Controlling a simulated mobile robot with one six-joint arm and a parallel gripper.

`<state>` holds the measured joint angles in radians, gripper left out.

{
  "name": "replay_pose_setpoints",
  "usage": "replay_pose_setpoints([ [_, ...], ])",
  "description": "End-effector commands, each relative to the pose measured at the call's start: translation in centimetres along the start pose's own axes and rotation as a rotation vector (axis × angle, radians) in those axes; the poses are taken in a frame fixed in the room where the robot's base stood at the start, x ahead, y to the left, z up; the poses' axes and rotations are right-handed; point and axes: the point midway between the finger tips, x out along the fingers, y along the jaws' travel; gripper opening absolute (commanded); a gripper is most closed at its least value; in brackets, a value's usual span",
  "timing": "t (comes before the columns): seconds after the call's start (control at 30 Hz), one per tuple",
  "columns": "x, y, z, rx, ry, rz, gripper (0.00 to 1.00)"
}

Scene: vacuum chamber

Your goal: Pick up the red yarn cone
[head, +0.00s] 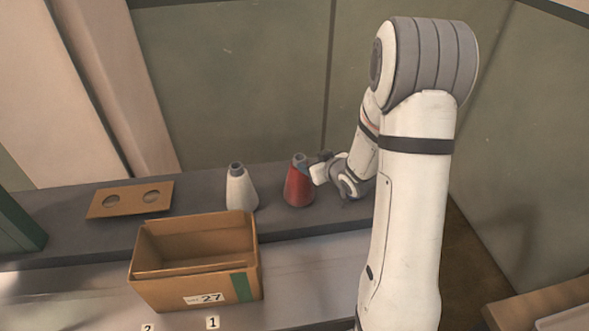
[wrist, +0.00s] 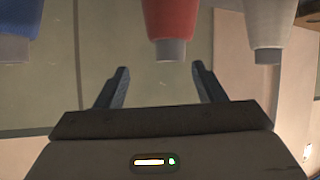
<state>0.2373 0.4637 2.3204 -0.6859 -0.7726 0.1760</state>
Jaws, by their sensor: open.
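The red yarn cone (head: 298,187) stands upright on the grey ledge, with a grey tip on top. My gripper (head: 308,168) is at its upper right side, close to the tip. In the head view I cannot tell whether the fingers touch the cone. In the wrist view the picture is upside down, and the red cone (wrist: 170,22) shows beyond and between the two spread fingers. My gripper (wrist: 160,78) is open there, with nothing between the fingertips. The cone's base is cut off by the wrist view's edge.
A white cone (head: 240,190) stands left of the red one. A blue cone (wrist: 20,25) shows in the wrist view only. A brown board with two holes (head: 107,206) lies at the ledge's left. An open cardboard box (head: 168,289) stands in front. A wall (head: 240,90) rises behind.

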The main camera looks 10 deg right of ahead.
Motion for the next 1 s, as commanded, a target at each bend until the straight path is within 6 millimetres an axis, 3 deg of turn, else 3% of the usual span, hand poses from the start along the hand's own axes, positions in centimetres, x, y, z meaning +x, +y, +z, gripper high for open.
replay_pose_setpoints([
  [0.33, 1.9, -1.4, 0.0, 0.028, 0.115, -0.109, 0.63],
  [1.0, 8.8, -2.7, -0.3, 0.022, 0.114, -0.117, 0.63],
])
